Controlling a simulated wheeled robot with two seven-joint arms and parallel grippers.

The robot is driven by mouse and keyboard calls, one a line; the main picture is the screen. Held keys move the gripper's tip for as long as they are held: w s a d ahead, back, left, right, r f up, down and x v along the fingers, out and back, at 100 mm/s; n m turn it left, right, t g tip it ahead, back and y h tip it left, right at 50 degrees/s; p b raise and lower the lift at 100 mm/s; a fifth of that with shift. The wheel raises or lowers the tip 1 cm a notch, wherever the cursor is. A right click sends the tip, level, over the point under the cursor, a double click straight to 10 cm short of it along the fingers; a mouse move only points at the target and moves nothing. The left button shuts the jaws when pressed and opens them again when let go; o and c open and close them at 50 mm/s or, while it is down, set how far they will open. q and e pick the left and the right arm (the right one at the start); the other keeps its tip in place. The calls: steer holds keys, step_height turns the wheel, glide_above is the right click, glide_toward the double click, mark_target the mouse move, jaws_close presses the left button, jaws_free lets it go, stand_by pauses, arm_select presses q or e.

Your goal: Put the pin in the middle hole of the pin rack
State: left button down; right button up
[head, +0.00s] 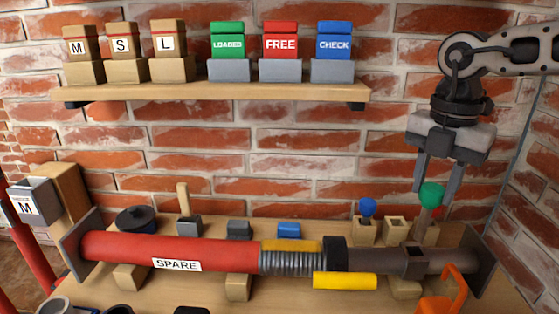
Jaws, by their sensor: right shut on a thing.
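My right gripper (438,188) reaches down from the upper right, shut on a pin with a round green head (432,194). The pin's brown shaft hangs below, slightly tilted, over the right part of the pin rack. The pin rack (394,226) stands on the bench behind the right end of the red tube. A blue-headed pin (367,208) stands in its left hole. The middle hole looks empty. The right hole is hidden behind the held pin; a bit of red shows behind it. I cannot tell whether the shaft touches the rack. My left gripper is not in view.
A red tube marked SPARE (170,252) with a spring and yellow parts lies across the bench in front of the rack. An orange hook-like piece (447,292) is at front right. A shelf (215,91) with labelled blocks hangs above. A brick wall is behind.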

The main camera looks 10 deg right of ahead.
mark_target(419, 239)
steer(key=shift+f, duration=0.1)
step_height(419, 239, down, 10)
steer(key=shift+r, duration=0.2)
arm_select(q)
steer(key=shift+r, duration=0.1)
arm_select(e)
steer(key=shift+r, duration=0.1)
stand_by(0.3)
steer(key=shift+f, duration=0.2)
steer(key=o, duration=0.6)
steer(key=shift+f+b, duration=0.1)
steer(key=shift+b, duration=0.2)
steer(key=o, duration=0.5)
steer(key=shift+c, duration=0.2)
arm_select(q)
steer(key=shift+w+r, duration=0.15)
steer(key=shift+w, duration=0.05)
